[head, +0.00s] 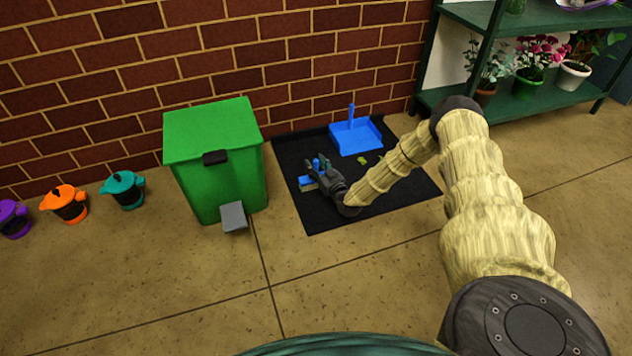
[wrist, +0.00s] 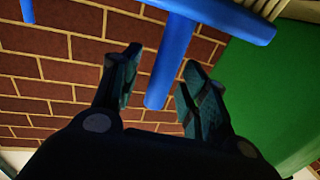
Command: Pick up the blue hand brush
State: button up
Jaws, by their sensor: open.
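The blue hand brush (head: 306,185) is on the black mat, with its handle upright and its head low, partly hidden by my gripper. My gripper (head: 318,168) is around the brush in the head view. In the wrist view, the brush's blue handle (wrist: 170,65) stands between the two open fingers of my gripper (wrist: 160,68), with a visible gap to each side. The brush head and some pale bristles show at the top right there.
The black mat (head: 390,208) lies against the brick wall. A blue dustpan (head: 357,138) with an upright handle and small green scraps (head: 364,161) are on it. A green pedal bin (head: 215,155) stands close left. Green shelves (head: 555,103) with potted plants are at right.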

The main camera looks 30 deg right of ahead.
grip_shut()
jog(key=shift+r, duration=0.15)
